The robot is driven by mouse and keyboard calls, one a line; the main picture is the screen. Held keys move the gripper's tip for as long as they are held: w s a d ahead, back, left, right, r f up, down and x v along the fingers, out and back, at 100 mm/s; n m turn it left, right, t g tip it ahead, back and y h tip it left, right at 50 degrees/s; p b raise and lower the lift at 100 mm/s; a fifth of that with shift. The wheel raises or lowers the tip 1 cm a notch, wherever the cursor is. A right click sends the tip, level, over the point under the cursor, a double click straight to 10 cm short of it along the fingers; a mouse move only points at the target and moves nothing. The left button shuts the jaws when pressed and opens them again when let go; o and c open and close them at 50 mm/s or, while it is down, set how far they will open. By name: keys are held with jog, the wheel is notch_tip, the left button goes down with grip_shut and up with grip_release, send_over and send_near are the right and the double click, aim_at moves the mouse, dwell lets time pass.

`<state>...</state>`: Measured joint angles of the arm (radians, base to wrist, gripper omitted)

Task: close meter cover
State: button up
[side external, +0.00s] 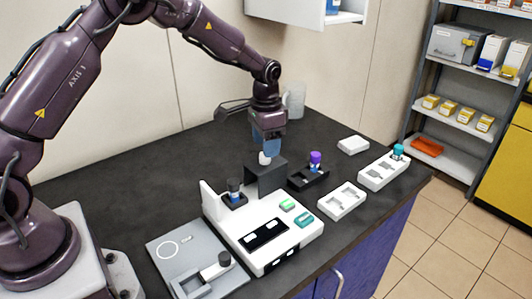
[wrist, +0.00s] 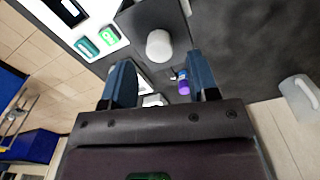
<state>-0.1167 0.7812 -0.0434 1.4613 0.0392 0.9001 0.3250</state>
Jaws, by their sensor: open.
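The white meter unit (side external: 262,232) sits on the dark bench, with a dark display and green buttons on top. A dark grey, box-like cover (side external: 266,177) stands raised at its back edge; the wrist view shows its flat face (wrist: 150,18). A white knob (side external: 264,158) sticks up from the cover and is also in the wrist view (wrist: 159,44). My gripper (side external: 268,140) is just above the knob, fingers pointing down. In the wrist view the open fingers (wrist: 160,58) lie either side of the knob, with gaps. I cannot tell the cover's hinge.
A purple-capped vial (side external: 315,160) stands in a black holder right of the cover. A black-capped vial (side external: 234,188) stands at the left. White trays (side external: 342,201) lie at the right, and a translucent jug (side external: 294,100) stands behind. A grey plate (side external: 180,262) lies in front left.

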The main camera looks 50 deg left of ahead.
jog(key=shift+f, duration=1.75)
grip_shut()
jog(key=s, duration=1.1)
jog(key=shift+s+r, duration=0.1)
grip_release()
notch_tip(320, 180, up, 13)
